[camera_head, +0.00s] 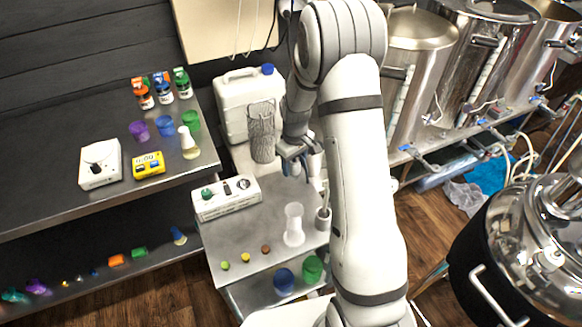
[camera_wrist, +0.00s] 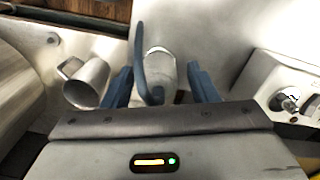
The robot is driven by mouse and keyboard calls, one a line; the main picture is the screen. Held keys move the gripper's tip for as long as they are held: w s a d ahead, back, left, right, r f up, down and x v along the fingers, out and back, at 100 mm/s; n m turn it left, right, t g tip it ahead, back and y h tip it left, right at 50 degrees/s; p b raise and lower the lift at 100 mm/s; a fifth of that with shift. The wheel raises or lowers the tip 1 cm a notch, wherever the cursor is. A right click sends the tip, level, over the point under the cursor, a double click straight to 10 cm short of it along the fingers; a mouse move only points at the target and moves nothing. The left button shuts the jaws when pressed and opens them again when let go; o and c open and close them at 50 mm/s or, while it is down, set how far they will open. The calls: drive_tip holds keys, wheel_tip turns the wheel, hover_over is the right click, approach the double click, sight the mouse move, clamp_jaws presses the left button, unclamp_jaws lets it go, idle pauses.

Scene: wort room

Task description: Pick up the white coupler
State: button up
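My gripper (camera_head: 295,165) has blue-grey fingers. In the camera_head view it hangs over the metal side table, behind the white control box. I cannot single out a white coupler with certainty in either view.
A white control box (camera_head: 228,198) stands left of the vessel, and a small metal cup (camera_head: 323,219) to its right. Small coloured pieces lie at the table's front. Steel kettles (camera_head: 412,75) stand at right.

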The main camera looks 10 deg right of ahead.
drive_tip(key=c, duration=0.8)
drive_tip(key=shift+o, duration=0.2)
